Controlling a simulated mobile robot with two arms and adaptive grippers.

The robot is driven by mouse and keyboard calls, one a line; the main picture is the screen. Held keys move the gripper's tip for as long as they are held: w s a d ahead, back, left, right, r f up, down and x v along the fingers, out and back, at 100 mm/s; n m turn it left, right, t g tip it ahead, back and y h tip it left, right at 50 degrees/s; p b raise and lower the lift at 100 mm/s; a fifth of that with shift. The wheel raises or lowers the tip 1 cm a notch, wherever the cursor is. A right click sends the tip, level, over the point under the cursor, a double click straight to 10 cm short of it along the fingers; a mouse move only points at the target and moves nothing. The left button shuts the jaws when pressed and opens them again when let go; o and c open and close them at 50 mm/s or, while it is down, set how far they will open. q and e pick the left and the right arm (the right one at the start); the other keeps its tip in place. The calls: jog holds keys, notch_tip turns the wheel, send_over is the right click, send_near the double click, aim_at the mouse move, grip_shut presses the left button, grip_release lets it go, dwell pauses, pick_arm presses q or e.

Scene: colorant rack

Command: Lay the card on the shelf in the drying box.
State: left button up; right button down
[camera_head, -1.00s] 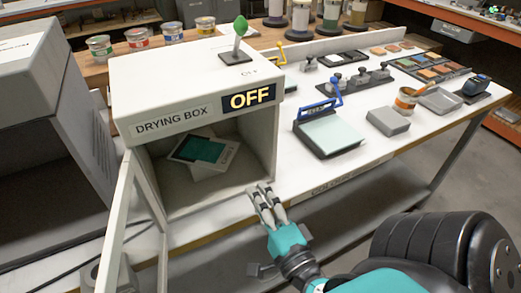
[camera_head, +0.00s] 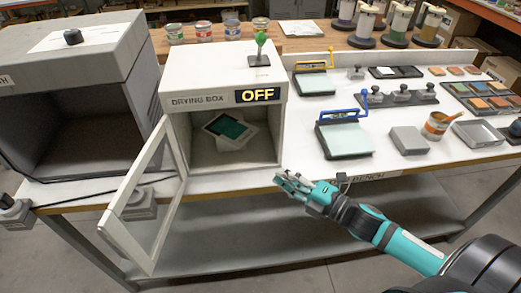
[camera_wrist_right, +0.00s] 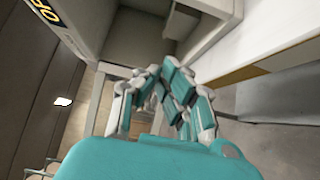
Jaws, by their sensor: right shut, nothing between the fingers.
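The drying box (camera_head: 220,73) stands on the bench with its glass door (camera_head: 143,203) swung open to the left. Its sign reads OFF. My right gripper (camera_head: 281,179) is shut and empty, just outside the box's lower right front corner, near the bench edge. It also shows in the right wrist view (camera_wrist_right: 165,75), where no card is seen. My left gripper is not in view.
A dark-mouthed grey booth (camera_head: 75,100) stands left of the box. A blue-handled press (camera_head: 343,137) and a grey block (camera_head: 408,140) lie to the right. A green-topped lever (camera_head: 261,42) stands on the box. The floor in front is open.

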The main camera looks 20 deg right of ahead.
jog(key=p+x, duration=0.2)
jog(key=x, duration=0.7)
jog(key=shift+w+a+r+p, duration=0.1)
jog(key=shift+w+p, duration=0.15)
jog(key=shift+p, duration=0.05)
jog(key=w+p, duration=0.1)
jog(key=w, duration=0.2)
jog(key=shift+w, duration=0.25)
jog(key=shift+w+d, duration=0.35)
jog(key=shift+w, duration=0.05)
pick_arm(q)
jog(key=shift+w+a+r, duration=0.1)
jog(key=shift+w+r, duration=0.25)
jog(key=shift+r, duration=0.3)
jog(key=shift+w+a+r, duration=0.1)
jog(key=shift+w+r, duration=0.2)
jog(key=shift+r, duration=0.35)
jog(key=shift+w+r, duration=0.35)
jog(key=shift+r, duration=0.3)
pick_arm(e)
jog(key=shift+f, duration=0.25)
